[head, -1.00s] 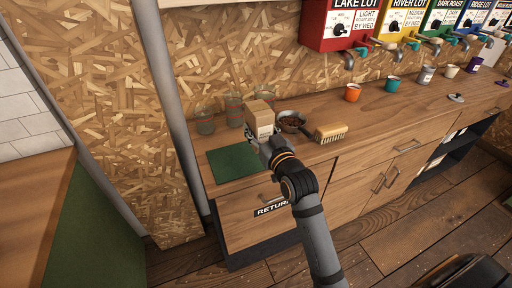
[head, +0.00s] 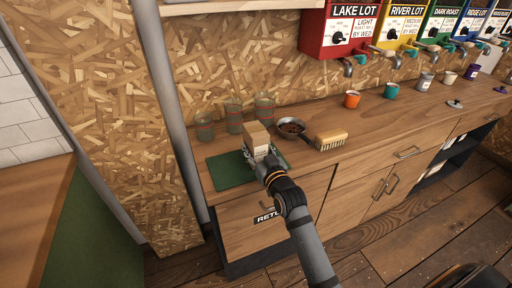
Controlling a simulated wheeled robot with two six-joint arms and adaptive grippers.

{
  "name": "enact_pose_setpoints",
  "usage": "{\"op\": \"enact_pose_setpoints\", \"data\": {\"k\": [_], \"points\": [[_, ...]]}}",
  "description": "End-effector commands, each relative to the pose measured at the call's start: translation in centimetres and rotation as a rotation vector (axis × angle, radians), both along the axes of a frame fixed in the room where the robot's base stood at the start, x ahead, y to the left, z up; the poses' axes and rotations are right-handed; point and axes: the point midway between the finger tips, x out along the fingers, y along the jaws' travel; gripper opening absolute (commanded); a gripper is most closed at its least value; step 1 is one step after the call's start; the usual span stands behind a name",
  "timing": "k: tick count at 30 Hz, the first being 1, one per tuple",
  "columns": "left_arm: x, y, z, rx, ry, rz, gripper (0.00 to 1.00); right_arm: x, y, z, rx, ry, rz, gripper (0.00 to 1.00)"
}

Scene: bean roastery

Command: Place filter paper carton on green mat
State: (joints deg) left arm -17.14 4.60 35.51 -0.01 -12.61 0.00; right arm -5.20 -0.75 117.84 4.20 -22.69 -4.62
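The filter paper carton (head: 257,137), a small box with a brown top and pale front, is upright over the back middle of the green mat (head: 230,175). My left gripper (head: 262,157) is at the carton's near, lower side and appears shut on it. The gripper hides the carton's lower part, so I cannot tell whether the carton touches the mat. The mat lies flat at the left end of the wooden counter and shows on both sides of the gripper. My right gripper is not in view.
Several clear glasses (head: 234,116) stand behind the mat.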

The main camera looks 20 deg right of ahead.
Motion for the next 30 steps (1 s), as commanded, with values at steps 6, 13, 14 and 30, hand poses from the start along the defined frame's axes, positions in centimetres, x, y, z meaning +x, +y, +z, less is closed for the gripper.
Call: {"op": "enact_pose_setpoints", "data": {"k": [6,13,14,30], "points": [[-0.1,0.0,0.0,0.000,0.001,0.000,0.72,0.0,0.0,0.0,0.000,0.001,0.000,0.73],[-0.1,0.0,0.1,0.000,0.001,0.000,0.72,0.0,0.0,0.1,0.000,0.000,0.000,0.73],[-0.1,0.0,0.1,0.000,0.001,0.000,0.72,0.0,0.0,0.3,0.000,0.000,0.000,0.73],[-0.1,0.0,-0.8,0.000,0.002,0.000,0.72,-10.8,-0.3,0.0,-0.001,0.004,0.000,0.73]]}}
